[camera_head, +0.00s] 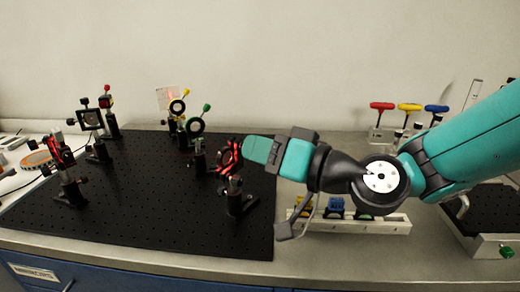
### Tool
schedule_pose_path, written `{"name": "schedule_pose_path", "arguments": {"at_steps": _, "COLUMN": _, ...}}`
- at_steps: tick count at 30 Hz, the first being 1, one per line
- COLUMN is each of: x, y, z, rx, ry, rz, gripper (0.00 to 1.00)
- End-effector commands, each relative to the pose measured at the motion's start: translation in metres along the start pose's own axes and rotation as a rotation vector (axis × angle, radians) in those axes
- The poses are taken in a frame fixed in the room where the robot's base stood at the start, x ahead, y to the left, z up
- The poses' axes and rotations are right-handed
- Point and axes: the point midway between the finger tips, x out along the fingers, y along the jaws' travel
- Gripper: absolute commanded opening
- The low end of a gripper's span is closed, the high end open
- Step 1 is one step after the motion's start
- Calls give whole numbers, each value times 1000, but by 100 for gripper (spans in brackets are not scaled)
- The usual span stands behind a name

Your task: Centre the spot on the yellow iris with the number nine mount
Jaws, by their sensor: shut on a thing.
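The yellow iris (177,107) is a dark ring on a post with a yellow lever on top, at the back of the black breadboard. A pale card (166,98) stands behind it with a reddish glow near the ring; I cannot tell exactly where the spot lies relative to the opening. A red-and-black mount (228,158) stands at the right of the breadboard. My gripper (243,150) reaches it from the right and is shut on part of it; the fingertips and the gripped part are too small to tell. No number nine is readable.
A green-levered iris (196,126) stands close left of my gripper. A short dark post mount (235,197) stands just below. More mounts (90,120) stand on the left of the breadboard (140,215).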

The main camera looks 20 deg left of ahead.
Motion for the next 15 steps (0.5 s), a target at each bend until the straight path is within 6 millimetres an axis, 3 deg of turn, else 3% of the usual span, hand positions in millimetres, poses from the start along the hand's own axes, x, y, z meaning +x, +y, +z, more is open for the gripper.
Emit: {"name": "schedule_pose_path", "arguments": {"at_steps": 15, "x": 0, "y": 1, "z": 0, "rx": 204, "ry": 1, "rz": 0, "gripper": 0}}
